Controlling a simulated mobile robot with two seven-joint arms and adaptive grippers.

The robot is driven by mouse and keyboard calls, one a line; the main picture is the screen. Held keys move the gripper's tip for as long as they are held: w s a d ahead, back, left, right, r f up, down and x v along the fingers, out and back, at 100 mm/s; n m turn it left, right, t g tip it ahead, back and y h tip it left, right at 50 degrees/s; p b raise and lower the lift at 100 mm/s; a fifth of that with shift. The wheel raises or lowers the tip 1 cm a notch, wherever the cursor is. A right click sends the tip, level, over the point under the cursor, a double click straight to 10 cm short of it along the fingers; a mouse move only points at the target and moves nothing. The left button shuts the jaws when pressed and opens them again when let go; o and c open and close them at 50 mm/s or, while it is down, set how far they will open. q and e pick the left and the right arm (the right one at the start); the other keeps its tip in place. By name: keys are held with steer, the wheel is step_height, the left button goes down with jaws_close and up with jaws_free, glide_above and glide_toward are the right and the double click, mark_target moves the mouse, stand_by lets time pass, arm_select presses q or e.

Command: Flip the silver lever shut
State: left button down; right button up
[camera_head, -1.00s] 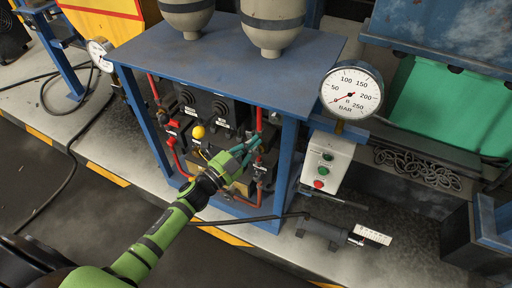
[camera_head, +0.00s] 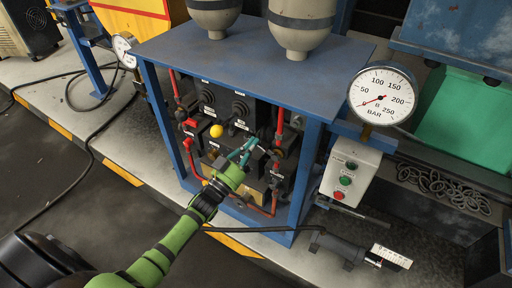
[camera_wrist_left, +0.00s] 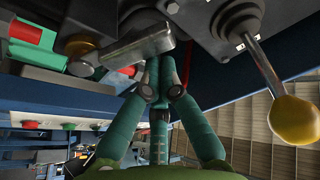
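The silver lever (camera_wrist_left: 137,47) is a flat metal bar in the left wrist view. It extends left and slightly down from a dark valve body, below a panel. In the head view it is small and partly hidden around the fingers. My left gripper (camera_head: 248,148) has teal fingers and reaches into the blue-framed cabinet from the front. In the left wrist view the gripper (camera_wrist_left: 158,65) has its fingers converging just under the lever's right part. Contact is unclear, and I cannot tell whether the fingers are closed. My right gripper is not in view.
A yellow knob on a lever (camera_wrist_left: 297,120) stands close right of the fingers; it also shows in the head view (camera_head: 216,131). Red pipes (camera_head: 280,122) flank the cabinet interior. A pressure gauge (camera_head: 383,96) and a white button box (camera_head: 349,171) are to the right.

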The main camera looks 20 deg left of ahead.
arm_select(q)
steer(key=f+n+y, duration=0.1)
steer(key=n, duration=0.1)
steer(key=a+n, duration=0.1)
steer(key=n, duration=0.1)
steer(key=f+n+y+b, duration=0.1)
steer(key=n, duration=0.1)
steer(key=shift+w+a+f+t+y, duration=0.1)
steer(key=shift+a+f+t+y, duration=0.05)
steer(key=shift+f+t+y, duration=0.15)
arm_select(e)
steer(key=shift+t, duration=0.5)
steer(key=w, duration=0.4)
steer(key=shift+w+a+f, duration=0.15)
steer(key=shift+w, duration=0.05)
arm_select(q)
steer(key=shift+f, duration=0.1)
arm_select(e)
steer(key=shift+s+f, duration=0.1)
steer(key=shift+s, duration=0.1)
